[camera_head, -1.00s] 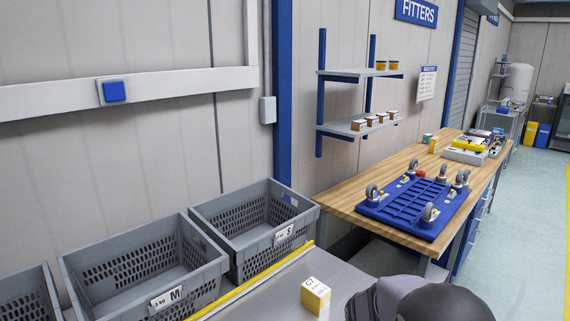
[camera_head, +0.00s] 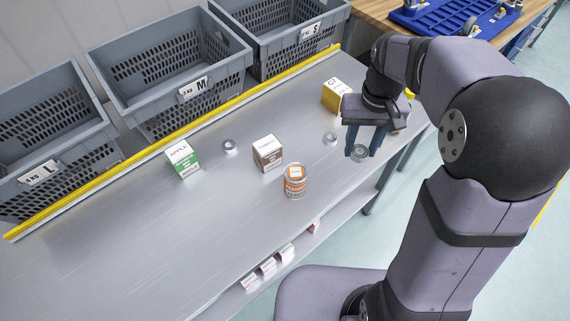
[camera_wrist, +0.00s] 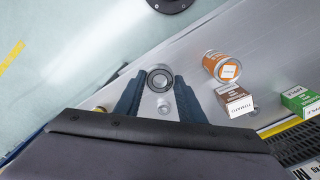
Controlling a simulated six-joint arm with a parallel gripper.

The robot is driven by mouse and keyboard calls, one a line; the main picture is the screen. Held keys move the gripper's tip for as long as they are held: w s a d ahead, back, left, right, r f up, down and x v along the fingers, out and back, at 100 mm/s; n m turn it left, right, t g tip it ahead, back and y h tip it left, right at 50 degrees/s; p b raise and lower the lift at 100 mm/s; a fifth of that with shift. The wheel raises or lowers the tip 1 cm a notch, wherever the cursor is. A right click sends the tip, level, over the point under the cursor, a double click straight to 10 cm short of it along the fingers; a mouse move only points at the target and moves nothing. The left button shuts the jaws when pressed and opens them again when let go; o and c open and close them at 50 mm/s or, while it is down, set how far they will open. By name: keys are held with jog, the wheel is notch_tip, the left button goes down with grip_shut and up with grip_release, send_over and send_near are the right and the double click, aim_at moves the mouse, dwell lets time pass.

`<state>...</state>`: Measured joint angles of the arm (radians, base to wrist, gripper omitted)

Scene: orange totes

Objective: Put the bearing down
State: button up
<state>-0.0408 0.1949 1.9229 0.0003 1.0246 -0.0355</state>
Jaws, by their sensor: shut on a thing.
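My gripper (camera_head: 361,148) is over the right part of the metal table, with its blue fingers pointing down. It is shut on a round grey bearing (camera_head: 360,154) held between the fingertips. In the wrist view the bearing (camera_wrist: 160,78) shows as a dark-edged ring with a light centre, between the two fingers. I cannot tell how far it is above the tabletop (camera_head: 225,205). Another small metal ring (camera_head: 330,139) lies on the table just left of the gripper. A further ring (camera_head: 230,146) lies between the green-and-white box and the brown-and-white box.
An orange can (camera_head: 295,182), a brown-and-white box (camera_head: 267,152) and a green-and-white box (camera_head: 183,158) stand left of the gripper. A yellow box (camera_head: 340,96) stands behind it. Grey crates (camera_head: 215,85) line the back beyond a yellow rail. The table's left front is clear.

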jog(key=a+n, duration=0.7)
jog(key=a, duration=0.5)
jog(key=n, duration=0.6)
send_over(267, 190)
jog(key=shift+f+p, duration=1.05)
jog(key=shift+f, duration=6.55)
jog(key=shift+f, duration=0.1)
jog(key=shift+f, duration=0.1)
jog(key=o, duration=1.1)
